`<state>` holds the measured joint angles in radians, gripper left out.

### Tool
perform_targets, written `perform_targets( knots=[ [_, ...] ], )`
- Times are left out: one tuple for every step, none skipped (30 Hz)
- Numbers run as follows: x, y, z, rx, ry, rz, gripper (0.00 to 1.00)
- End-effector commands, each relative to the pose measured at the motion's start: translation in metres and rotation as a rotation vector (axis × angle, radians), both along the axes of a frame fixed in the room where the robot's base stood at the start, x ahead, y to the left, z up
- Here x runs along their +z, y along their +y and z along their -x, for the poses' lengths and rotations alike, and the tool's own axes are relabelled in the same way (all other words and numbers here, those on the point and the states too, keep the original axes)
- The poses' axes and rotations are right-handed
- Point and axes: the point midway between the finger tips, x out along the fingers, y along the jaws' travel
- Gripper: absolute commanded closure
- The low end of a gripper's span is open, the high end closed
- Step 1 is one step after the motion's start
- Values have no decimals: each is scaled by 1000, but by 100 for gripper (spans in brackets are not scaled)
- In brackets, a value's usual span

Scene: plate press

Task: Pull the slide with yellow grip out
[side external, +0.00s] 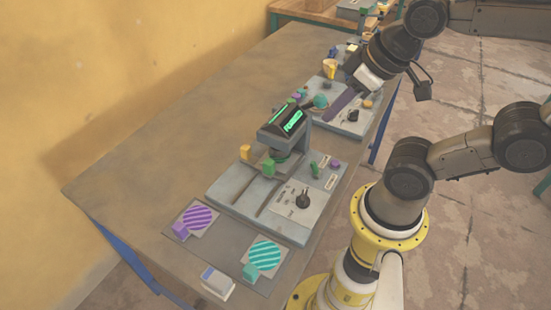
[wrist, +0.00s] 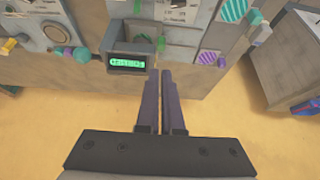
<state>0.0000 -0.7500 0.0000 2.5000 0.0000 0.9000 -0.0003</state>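The yellow grip (side external: 245,152) stands upright at the wall-side edge of the grey press base (side external: 225,195), left of the press head (side external: 286,123). A green grip (side external: 268,168) stands close beside it. Slots run along the base towards the front. My gripper (side external: 342,106) is beyond the press in the side view, apart from the yellow grip. In the wrist view its two dark fingers (wrist: 161,72) lie side by side, apparently shut with nothing between them. I cannot make out the yellow grip there; the fingers may hide it. The green grip (wrist: 161,44) shows just beyond the fingertips.
A purple-striped plate (side external: 198,217) and a teal-striped plate (side external: 264,254) lie at the front, each with a cube by it. A dial (side external: 303,201) is on the base's right. Another panel (side external: 355,125) stands behind. The left table surface (side external: 150,160) is clear.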

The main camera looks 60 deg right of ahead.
Motion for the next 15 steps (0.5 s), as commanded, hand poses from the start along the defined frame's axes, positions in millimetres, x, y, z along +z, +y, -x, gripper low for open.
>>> perform_targets(
  knots=[
    [0, 0, 1, 4, 3, 2, 86],
    [3, 0, -1, 4, -2, 2, 80],
    [8, 0, -3, 6, -12, 3, 73],
    [13, 0, -6, 8, -18, 4, 68],
    [18, 0, -10, 9, -19, 5, 62],
    [24, 0, -18, 11, -13, 6, 55],
    [27, 0, -24, 12, -6, 7, 50],
    [31, 0, -31, 12, 3, 7, 44],
    [35, -1, -42, 12, 18, 9, 43],
    [37, -1, -50, 13, 31, 9, 43],
    [39, -1, -59, 13, 46, 9, 43],
    [40, -2, -71, 14, 67, 11, 43],
    [40, -2, -81, 14, 84, 11, 43],
    [40, -3, -90, 14, 101, 11, 43],
    [38, -3, -103, 14, 124, 11, 43]
  ],
)
